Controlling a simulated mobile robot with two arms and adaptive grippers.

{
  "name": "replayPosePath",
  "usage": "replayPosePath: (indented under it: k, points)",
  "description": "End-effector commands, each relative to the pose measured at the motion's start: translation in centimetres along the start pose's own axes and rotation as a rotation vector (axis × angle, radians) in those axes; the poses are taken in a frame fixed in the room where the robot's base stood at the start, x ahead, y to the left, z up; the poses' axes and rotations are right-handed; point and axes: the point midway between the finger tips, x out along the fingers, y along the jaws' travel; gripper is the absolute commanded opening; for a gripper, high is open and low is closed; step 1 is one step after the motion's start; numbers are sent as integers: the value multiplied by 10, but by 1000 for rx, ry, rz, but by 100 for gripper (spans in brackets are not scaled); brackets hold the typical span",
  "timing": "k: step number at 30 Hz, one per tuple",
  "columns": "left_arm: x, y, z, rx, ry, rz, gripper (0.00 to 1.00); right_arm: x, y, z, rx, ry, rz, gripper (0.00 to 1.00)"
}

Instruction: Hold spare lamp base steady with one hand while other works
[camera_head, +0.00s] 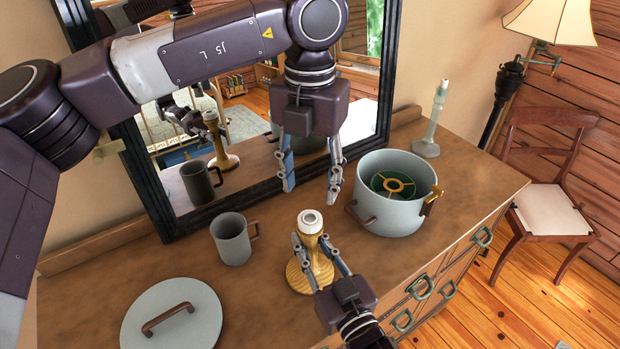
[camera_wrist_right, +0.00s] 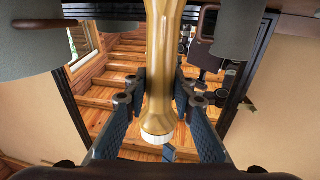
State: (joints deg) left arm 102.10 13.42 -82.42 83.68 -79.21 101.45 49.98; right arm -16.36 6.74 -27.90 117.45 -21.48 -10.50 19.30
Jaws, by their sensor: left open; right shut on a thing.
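The spare lamp base (camera_head: 299,277) stands upright on the dresser top, with a turned golden-wood stem, a round wooden foot and a pale collar on top. My right gripper (camera_head: 313,244) is shut on its stem from the front. In the right wrist view the golden stem (camera_wrist_right: 164,55) runs between the right gripper's fingers (camera_wrist_right: 159,92), with the pale collar at its lower end. My left gripper (camera_head: 311,188) is open and empty, fingers pointing down, above and behind the lamp base, not touching it.
A grey pot (camera_head: 390,214) with a green and gold item inside stands to the right. A grey mug (camera_head: 233,238) and a lid (camera_head: 172,322) are to the left. A pale green candlestick-like object (camera_head: 428,140) stands at the back right. A dark-framed mirror (camera_head: 155,200) rises behind.

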Motion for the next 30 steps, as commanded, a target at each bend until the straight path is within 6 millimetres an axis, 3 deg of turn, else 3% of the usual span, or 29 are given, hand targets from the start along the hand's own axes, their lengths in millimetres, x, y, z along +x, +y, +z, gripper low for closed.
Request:
replayPosePath:
  k: [7,20,30]
  points:
    - [-2,0,0,-178,0,0,46,0,0,-1,0,2,0,0]
    - [1,0,0,-191,1,0,46,0,0,-1,0,2,0,0]
    - [47,0,-1,-191,3,-1,46,0,0,-1,0,2,0,0]
